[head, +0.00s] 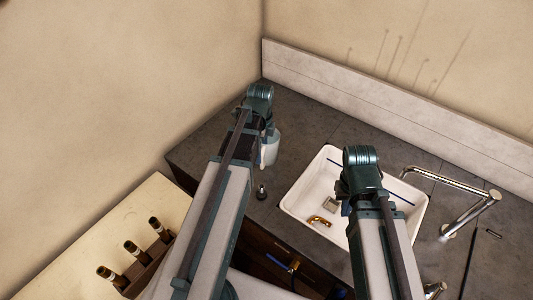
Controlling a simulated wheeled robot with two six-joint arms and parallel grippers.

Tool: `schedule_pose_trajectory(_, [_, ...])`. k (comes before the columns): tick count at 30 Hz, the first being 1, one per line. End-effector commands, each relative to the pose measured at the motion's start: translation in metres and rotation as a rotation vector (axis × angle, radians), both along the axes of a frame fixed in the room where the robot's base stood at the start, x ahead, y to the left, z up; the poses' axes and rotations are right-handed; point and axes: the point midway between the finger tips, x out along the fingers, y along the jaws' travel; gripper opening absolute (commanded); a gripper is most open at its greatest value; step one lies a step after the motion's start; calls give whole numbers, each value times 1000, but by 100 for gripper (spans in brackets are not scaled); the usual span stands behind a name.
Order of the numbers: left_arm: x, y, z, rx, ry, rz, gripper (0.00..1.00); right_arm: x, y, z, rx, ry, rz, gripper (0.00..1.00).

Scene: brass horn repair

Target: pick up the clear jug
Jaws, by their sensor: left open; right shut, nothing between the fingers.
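The clear jug (271,149) looks pale and bluish. It stands on the dark counter left of the sink, partly hidden behind my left arm. My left gripper (264,128) is at the jug's upper left side, open. The arm hides most of its fingers, so I cannot tell whether they touch the jug. My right gripper (345,206) is shut and empty over the white sink, its fingers mostly hidden by its own wrist.
The white sink (296,206) holds a small brass part (319,221). A metal faucet (470,212) stands at its right. A small dark object (261,191) stands on the counter (310,116) below the jug. A rack (146,267) with several dark, brass-ended pieces is at lower left. Walls close the back.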

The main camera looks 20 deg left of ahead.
Motion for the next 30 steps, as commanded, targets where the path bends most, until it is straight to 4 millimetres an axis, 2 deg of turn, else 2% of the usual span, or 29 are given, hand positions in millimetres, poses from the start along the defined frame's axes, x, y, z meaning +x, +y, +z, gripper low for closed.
schedule_pose_trajectory(1, [0, -1, -12, 0, 0, -1, 94, 0, 0, -12, 0, 0, 1, 0])
schedule_pose_trajectory(7, [0, -4, -37, 0, 0, 0, 94, 0, 0, -37, 0, 0, -1, 0])
schedule_pose_trajectory(17, [0, -3, -40, 0, 0, 0, 94, 0, 0, -40, 0, 0, -1, 0])
schedule_pose_trajectory(30, [-1, -4, -40, 0, 1, 0, 17, 0, 0, -40, 0, 0, -1, 0])
